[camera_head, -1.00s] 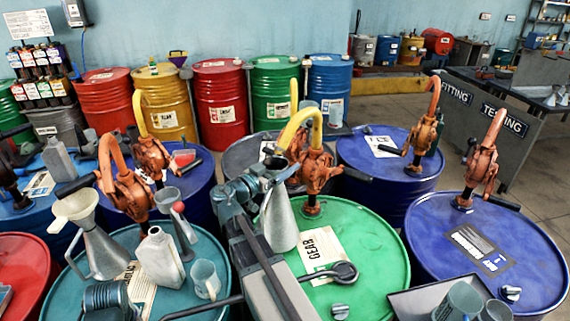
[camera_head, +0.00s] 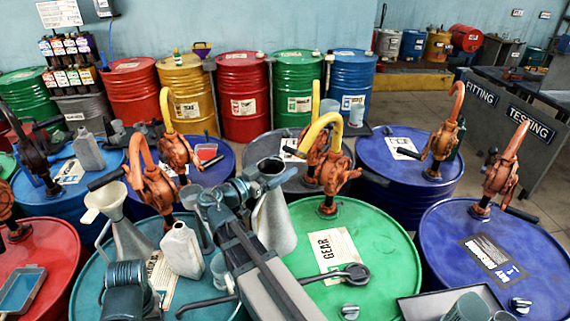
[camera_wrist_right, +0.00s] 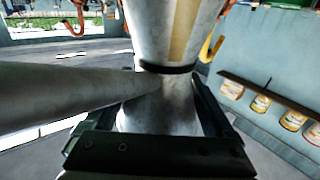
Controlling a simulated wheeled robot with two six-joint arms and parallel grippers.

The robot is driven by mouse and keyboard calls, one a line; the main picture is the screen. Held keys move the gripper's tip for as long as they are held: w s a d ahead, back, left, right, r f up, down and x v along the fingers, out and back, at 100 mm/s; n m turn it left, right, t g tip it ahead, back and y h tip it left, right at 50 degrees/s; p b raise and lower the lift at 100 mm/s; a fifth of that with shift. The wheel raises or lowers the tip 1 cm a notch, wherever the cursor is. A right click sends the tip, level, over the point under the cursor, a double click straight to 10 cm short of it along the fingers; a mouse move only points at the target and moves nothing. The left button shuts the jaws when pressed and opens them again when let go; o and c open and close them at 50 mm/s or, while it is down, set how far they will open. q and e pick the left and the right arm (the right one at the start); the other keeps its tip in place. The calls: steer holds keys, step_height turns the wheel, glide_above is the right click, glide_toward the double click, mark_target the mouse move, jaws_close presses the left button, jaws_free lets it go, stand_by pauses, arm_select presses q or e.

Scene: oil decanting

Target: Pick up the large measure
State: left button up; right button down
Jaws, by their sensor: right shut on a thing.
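The large measure (camera_head: 275,222) is a tall grey metal cone with a flared mouth. It is upright in the head view, in front of the gap between the teal and green drums. My right gripper (camera_head: 258,185) is shut on it near its neck. In the right wrist view the measure (camera_wrist_right: 172,45) fills the middle, with a dark band at its neck between my gripper's jaws (camera_wrist_right: 165,110). Its base is hidden there. I cannot tell how high it hangs. Part of my left arm shows at lower left; its gripper does not.
The green drum (camera_head: 375,265) carries an orange pump (camera_head: 328,170) with a yellow spout, close right of the measure. On the teal drum (camera_head: 85,290) stand a white bottle (camera_head: 182,250), a mug (camera_head: 220,270) and another metal measure (camera_head: 130,240) with a cream funnel (camera_head: 103,200).

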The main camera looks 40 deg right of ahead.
steer(key=shift+s+a+r+p, duration=0.1)
steer(key=shift+a+r+p, duration=0.25)
steer(key=shift+a, duration=0.25)
steer(key=shift+s+a+r+p, duration=0.1)
steer(key=shift+a+r+p, duration=0.1)
steer(key=shift+a+r, duration=0.3)
steer(key=shift+a+f, duration=0.15)
steer(key=shift+a, duration=0.05)
